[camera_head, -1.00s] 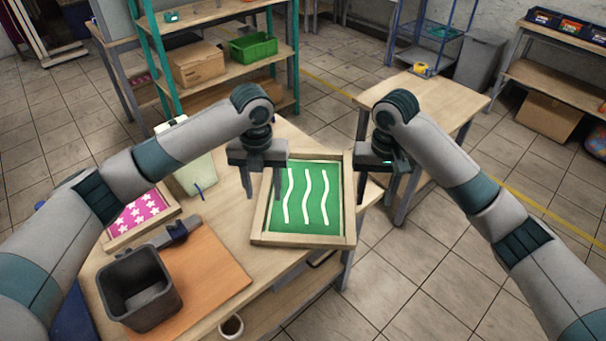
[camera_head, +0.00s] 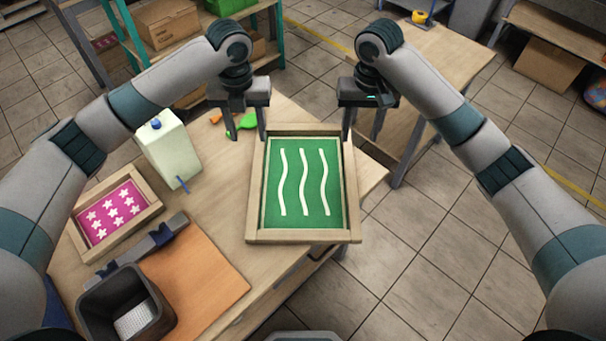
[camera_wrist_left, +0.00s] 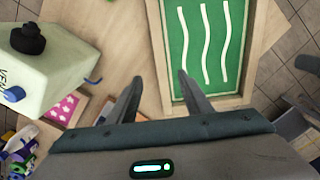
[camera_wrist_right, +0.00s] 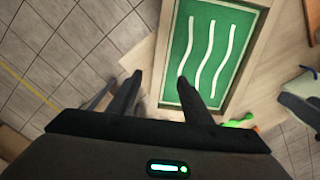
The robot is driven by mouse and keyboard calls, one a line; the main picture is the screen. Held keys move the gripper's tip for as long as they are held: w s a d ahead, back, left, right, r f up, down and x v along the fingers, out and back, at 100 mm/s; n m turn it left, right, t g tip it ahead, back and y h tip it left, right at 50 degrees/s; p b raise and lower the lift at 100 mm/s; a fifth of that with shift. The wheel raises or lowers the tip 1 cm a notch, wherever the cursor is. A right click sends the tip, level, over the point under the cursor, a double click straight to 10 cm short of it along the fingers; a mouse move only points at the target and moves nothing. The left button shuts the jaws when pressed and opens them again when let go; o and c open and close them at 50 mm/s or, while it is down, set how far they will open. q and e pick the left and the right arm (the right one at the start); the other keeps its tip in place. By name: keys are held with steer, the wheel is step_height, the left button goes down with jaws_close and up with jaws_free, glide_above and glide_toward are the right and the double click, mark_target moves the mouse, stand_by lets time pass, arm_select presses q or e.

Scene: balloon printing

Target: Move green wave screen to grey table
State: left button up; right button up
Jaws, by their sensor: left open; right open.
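The green wave screen (camera_head: 304,185), a wooden frame with a green panel and white wavy lines, lies at the right end of the wooden workbench (camera_head: 224,215). My left gripper (camera_head: 245,139) is open and empty at the frame's far left corner. In the left wrist view the frame's side rail (camera_wrist_left: 157,50) shows between its fingers. My right gripper (camera_head: 362,139) is open and empty at the far right corner. In the right wrist view the other rail (camera_wrist_right: 163,45) shows between its fingers. I cannot tell the fingers' height. A wooden-topped table with grey legs (camera_head: 452,52) stands behind, right.
A pink star screen (camera_head: 110,213), a pale jug (camera_head: 168,158), a dark bin (camera_head: 105,310) and an orange board (camera_head: 195,275) occupy the bench's left side. Green and orange tools (camera_head: 240,123) lie near the left gripper. Open floor (camera_head: 430,260) lies right of the bench.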

arm_select(q)
steer(key=shift+f, duration=0.1)
arm_select(e)
steer(key=shift+f, duration=0.1)
arm_select(q)
glide_toward(257, 174)
step_height(257, 174, down, 9)
steer(key=shift+r, duration=0.1)
arm_select(e)
step_height(257, 174, down, 17)
steer(key=shift+f, duration=0.15)
arm_select(q)
steer(key=shift+c, duration=0.6)
arm_select(e)
steer(key=shift+c, duration=0.6)
arm_select(q)
jaws_close()
arm_select(e)
jaws_close()
